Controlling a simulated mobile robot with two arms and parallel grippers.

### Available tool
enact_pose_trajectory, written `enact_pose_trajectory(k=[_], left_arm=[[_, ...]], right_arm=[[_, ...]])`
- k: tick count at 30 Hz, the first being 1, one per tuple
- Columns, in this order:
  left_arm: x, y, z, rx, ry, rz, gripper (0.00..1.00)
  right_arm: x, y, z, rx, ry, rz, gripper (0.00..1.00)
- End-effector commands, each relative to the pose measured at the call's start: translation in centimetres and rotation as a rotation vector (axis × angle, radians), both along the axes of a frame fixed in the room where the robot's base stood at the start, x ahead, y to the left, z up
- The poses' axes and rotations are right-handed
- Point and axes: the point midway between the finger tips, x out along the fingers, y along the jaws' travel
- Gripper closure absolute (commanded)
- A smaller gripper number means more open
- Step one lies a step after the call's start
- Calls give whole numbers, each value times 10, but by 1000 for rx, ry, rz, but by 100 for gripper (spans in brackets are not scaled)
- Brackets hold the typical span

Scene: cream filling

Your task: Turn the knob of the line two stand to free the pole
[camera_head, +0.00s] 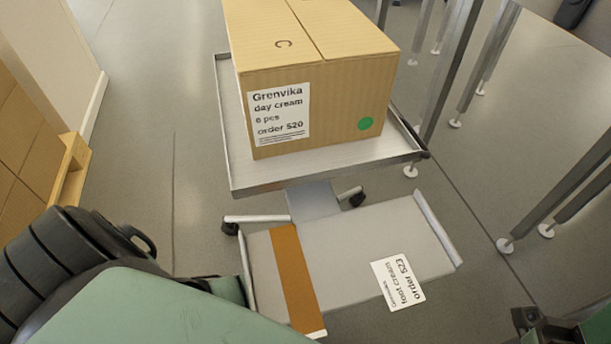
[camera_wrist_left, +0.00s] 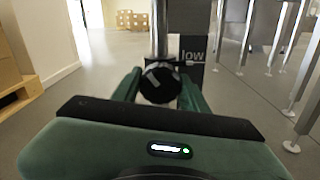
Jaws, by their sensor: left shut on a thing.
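In the left wrist view, the dark round knob (camera_wrist_left: 160,82) has a pale mark on its face. It sits at the foot of an upright metal pole (camera_wrist_left: 161,28). The green fingers of my left gripper (camera_wrist_left: 160,90) stand on either side of the knob and are shut on it. In the head view the knob and left fingertips are hidden. A tilted metal tray (camera_head: 222,90) there carries a carton (camera_head: 340,105) labelled "Grenvika day cream, order 520", with a green dot.
Metal legs (camera_head: 440,80) stand at right. A wooden pallet (camera_head: 72,165) with cartons is at left.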

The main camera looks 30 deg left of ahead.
Motion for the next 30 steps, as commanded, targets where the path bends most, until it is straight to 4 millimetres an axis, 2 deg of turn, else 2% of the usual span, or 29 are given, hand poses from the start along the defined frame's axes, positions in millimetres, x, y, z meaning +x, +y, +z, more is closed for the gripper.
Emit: enact_pose_trajectory(k=[10, 30], left_arm=[[0, -1, 0, -214, -250, 1, 97], [0, -1, -1, -565, -661, 1, 97]], right_arm=[[0, 0, 7, 0, 0, 0, 64], [0, 0, -3, 0, 0, 0, 64]])
